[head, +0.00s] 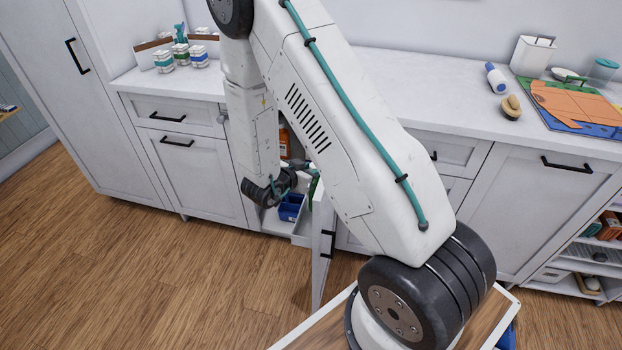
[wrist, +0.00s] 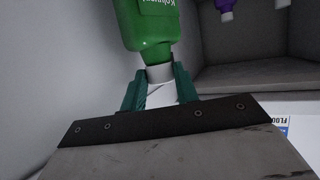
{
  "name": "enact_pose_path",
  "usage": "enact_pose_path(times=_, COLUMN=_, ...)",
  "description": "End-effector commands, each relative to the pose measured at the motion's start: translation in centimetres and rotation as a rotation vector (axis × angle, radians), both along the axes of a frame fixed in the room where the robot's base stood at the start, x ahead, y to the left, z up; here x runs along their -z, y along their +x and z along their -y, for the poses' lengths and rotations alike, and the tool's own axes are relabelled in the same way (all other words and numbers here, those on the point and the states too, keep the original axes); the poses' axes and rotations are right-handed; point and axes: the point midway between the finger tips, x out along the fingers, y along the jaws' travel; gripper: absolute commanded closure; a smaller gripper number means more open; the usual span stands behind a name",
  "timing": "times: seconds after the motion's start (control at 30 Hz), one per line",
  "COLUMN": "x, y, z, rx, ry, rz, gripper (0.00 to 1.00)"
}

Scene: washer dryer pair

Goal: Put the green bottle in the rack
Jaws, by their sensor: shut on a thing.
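In the head view my gripper (head: 305,168) is low inside the open cabinet, and a sliver of the green bottle (head: 312,190) shows beside the open door. My arm hides much of this area. I cannot tell for sure which fitting is the rack.
The open cabinet door (head: 322,240) stands close to my gripper's right. A blue bin (head: 290,207) is low in the cabinet. In the wrist view, pale walls (wrist: 245,83) are close around, and a purple item (wrist: 225,5) is beyond. The floor (head: 150,270) at left is clear.

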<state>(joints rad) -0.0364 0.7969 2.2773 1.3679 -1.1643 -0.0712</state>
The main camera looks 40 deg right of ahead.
Motion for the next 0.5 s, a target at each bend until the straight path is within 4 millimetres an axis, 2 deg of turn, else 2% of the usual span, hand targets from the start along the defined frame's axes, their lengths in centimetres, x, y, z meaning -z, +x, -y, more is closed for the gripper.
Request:
enact_pose_path(times=0.27, x=3.2, y=-0.2, z=0.1, rx=0.0, ry=-0.001, rz=-0.002, gripper=1.0)
enact_pose_path(times=0.5, x=3.4, y=-0.3, z=0.3, rx=0.0, ry=-0.001, rz=0.001, gripper=1.0)
